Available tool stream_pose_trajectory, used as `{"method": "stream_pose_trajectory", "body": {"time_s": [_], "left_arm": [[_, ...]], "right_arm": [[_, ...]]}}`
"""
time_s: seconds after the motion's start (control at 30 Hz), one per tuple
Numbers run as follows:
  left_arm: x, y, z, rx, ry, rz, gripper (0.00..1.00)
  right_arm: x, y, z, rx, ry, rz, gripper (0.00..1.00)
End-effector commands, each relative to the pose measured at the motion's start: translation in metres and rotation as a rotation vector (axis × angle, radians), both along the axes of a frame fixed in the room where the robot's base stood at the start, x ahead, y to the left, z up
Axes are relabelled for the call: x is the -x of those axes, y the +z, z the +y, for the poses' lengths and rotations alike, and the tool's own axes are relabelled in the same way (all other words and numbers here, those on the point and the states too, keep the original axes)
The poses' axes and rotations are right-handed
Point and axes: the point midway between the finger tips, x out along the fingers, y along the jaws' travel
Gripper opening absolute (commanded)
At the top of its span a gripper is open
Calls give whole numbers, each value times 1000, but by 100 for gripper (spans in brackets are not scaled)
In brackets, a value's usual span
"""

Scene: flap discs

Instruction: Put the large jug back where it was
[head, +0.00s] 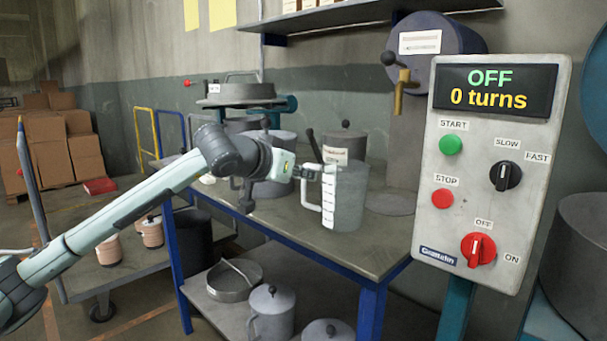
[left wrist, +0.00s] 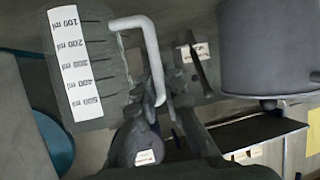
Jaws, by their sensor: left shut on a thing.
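The large jug (head: 348,198) is grey, with a white millilitre scale on its side and a white handle on its left. It is upright over the right part of the blue-legged table (head: 280,222); I cannot tell whether its base touches the top. My left gripper (head: 308,173) is shut on the jug's handle, near its upper part. In the left wrist view, the jug (left wrist: 100,95) shows at upper left with its scale, and the gripper (left wrist: 155,92) is at the white handle (left wrist: 152,50). My right gripper is not in view.
A grey tank with a brass tap (head: 402,90) stands behind the jug, at right. Lidded grey pots (head: 345,147) stand behind it. A control panel (head: 492,170) reading OFF, 0 turns, is at front right. A pan (head: 228,287) and more pots are on the lower shelf.

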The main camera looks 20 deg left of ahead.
Motion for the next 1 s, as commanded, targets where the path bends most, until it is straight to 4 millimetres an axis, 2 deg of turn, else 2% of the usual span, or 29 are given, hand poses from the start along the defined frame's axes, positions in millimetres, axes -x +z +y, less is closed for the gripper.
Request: {"method": "stream_pose_trajectory", "body": {"time_s": [0.17,0.2,0.4,0.77,0.87,1.0], "left_arm": [[0,-4,0,0,0,-1,0],[0,-3,0,0,0,-2,11],[0,-3,0,0,0,-1,33],[5,-1,2,-2,1,0,33],[17,1,4,-5,2,-1,33],[47,1,9,-7,2,-1,33]], "right_arm": [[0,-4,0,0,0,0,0],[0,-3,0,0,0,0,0],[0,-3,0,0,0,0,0],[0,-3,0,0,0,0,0],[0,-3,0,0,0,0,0],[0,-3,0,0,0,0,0]]}}
